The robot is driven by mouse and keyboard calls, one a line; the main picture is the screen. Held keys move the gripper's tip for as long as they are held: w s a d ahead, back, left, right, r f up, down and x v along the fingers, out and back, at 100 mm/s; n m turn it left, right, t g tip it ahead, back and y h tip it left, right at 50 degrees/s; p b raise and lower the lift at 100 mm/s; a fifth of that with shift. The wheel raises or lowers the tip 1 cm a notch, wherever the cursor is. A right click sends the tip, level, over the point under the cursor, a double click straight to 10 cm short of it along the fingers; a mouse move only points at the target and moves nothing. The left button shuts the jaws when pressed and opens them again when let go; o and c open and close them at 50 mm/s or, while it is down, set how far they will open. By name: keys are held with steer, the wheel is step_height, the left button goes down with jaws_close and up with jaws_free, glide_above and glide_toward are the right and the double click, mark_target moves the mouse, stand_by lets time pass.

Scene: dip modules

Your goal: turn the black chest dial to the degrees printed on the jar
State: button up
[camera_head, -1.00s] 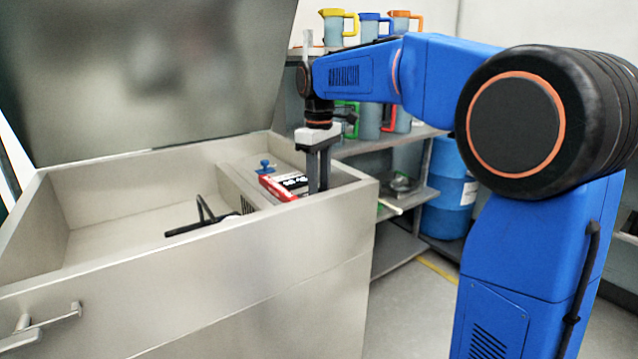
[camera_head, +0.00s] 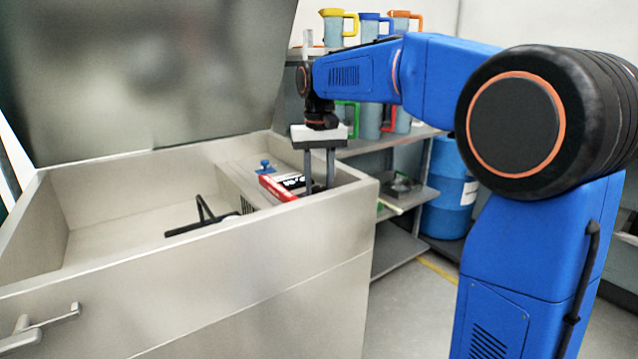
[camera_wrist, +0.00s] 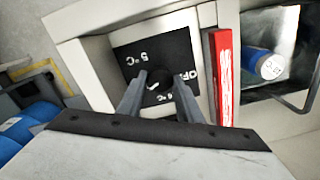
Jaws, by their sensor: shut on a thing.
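The black dial (camera_wrist: 157,84) sits on a black plate (camera_wrist: 125,55) in the wrist view, with "OFF", "5°C" and another partly hidden °C label around it. My gripper (camera_wrist: 162,82) is shut on the dial, one finger on each side. A small white mark shows on the dial, but its exact direction is hard to read. In the head view my gripper (camera_head: 320,190) reaches down into the right end of the open chest (camera_head: 180,265), and the chest wall hides the dial. A blue jar with a pale end (camera_wrist: 262,64) lies in the chest; its print is too small to read surely.
A red box (camera_head: 283,186) stands close beside my fingers, and its red side (camera_wrist: 221,75) shows in the wrist view. A black handle (camera_head: 203,210) rises inside the chest. The raised lid (camera_head: 150,75) stands behind. Shelves with jugs (camera_head: 371,28) and a blue drum (camera_head: 450,190) are beyond.

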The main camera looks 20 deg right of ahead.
mark_target(319, 188)
steer(key=shift+m, duration=0.4)
steer(key=o, duration=1)
steer(key=shift+o, duration=0.2)
steer(key=shift+r, duration=0.1)
step_height(319, 188, up, 17)
steer(key=shift+r, duration=0.15)
